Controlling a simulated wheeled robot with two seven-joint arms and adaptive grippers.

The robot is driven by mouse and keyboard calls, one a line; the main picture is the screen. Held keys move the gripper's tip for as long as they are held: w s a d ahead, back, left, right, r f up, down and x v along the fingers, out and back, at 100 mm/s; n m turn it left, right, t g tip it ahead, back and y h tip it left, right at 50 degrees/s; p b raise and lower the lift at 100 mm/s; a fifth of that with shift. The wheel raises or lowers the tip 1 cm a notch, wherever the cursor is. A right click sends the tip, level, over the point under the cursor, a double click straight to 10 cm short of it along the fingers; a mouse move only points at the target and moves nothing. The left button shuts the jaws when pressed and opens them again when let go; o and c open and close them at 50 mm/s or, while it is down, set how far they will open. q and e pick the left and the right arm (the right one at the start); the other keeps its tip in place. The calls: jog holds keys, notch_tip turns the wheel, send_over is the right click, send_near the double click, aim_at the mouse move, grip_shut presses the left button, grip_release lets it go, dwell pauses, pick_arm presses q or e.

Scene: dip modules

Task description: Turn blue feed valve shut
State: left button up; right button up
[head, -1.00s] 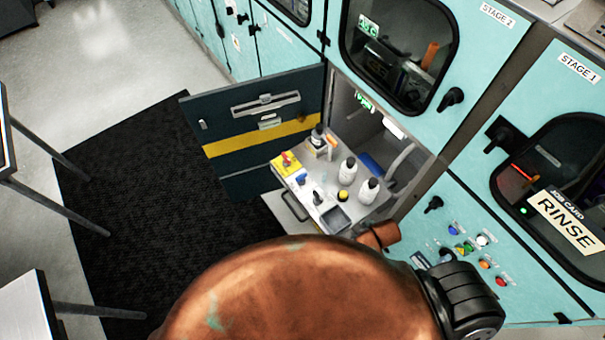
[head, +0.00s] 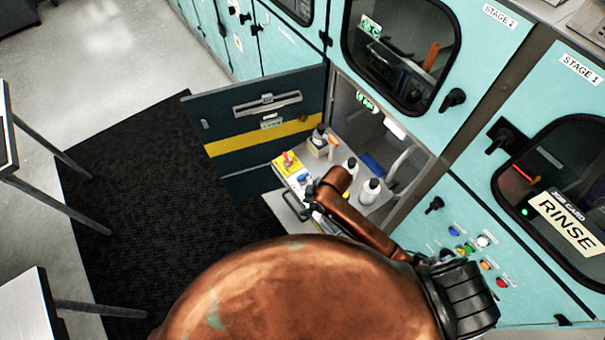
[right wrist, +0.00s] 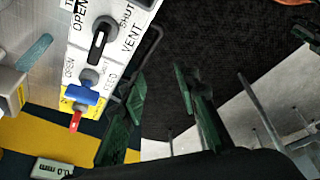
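The blue feed valve (right wrist: 82,94) is a small blue handle on a white panel marked FEED in the right wrist view. It also shows as a small blue spot in the head view (head: 303,178). Beside it is the black vent valve handle (right wrist: 98,45), marked OPEN and SHUT. On its other side is a red handle (right wrist: 76,121) on a yellow patch. My right gripper (right wrist: 160,85) is open and empty, its green fingers to the right of the blue handle and apart from it. In the head view my right gripper (head: 309,203) is at the drawer's front, partly hidden by my arm. My left gripper is out of view.
The pulled-out tray (head: 376,206) carries white bottles (head: 370,190) with black caps. A dark door (head: 265,105) with a yellow stripe stands open to its left. Teal cabinets line the right. The black floor mat (head: 130,190) is clear.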

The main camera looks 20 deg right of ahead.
jog(key=w+a+n+g+h, duration=0.1)
jog(key=w+a+n, duration=0.1)
jog(key=w+n, duration=0.3)
notch_tip(320, 180, up, 4)
jog(key=n+g+h, duration=0.1)
jog(key=n+h, duration=0.1)
jog(key=n, duration=0.2)
send_over(302, 175)
jog(key=shift+d, duration=0.1)
notch_tip(302, 175, down, 8)
jog(key=shift+r+b, duration=0.25)
jog(key=shift+b, duration=0.05)
grip_shut()
